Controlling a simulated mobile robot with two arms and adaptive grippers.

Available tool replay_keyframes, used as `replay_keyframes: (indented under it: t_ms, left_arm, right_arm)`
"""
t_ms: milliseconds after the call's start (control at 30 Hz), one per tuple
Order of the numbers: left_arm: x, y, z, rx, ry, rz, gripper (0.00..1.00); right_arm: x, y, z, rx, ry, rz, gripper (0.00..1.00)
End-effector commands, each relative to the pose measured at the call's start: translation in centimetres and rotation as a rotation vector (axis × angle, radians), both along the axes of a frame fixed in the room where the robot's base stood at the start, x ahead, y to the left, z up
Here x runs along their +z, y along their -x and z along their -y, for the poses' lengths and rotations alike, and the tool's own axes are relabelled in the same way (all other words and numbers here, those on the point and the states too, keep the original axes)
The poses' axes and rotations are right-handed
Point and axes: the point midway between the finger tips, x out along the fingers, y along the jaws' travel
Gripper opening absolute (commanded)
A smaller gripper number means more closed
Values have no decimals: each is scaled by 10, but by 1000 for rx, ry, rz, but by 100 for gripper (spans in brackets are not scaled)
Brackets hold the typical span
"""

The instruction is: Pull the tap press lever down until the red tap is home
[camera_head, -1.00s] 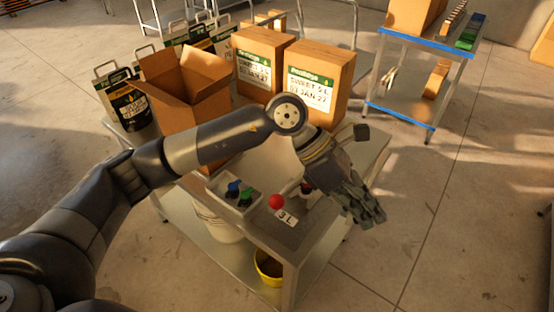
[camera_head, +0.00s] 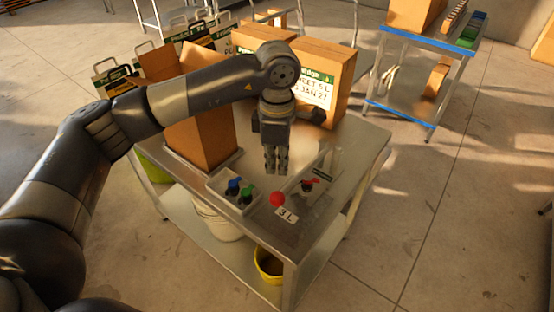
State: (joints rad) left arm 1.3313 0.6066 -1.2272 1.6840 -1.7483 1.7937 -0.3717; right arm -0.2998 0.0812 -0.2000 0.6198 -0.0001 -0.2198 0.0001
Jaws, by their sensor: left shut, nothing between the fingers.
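A round red knob (camera_head: 277,199) shows at the front of the metal cart, beside a white "3 L" label (camera_head: 287,214). It looks like the end of the press lever, but the rest of the lever is hard to make out. A small red tap (camera_head: 314,181) with a dark part below it sits on the cart to the right of the knob; how far it is seated cannot be told. My left gripper (camera_head: 276,170) points down, shut and empty, just behind the knob in the picture and apart from it. My right gripper is not in view.
A tray (camera_head: 246,209) with blue and green taps lies left of the knob. An open carton (camera_head: 202,140) and labelled boxes (camera_head: 330,68) stand behind on the cart top (camera_head: 352,150). A yellow bucket (camera_head: 268,264) sits on the lower shelf.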

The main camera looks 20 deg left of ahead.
Motion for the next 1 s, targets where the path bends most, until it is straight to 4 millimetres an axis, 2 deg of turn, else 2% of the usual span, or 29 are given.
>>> replay_keyframes:
  t_ms: [1000]
  left_arm:
    - [-53, 0, 0, 0, 0, -2, 0]
  right_arm:
    - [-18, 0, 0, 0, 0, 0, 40]
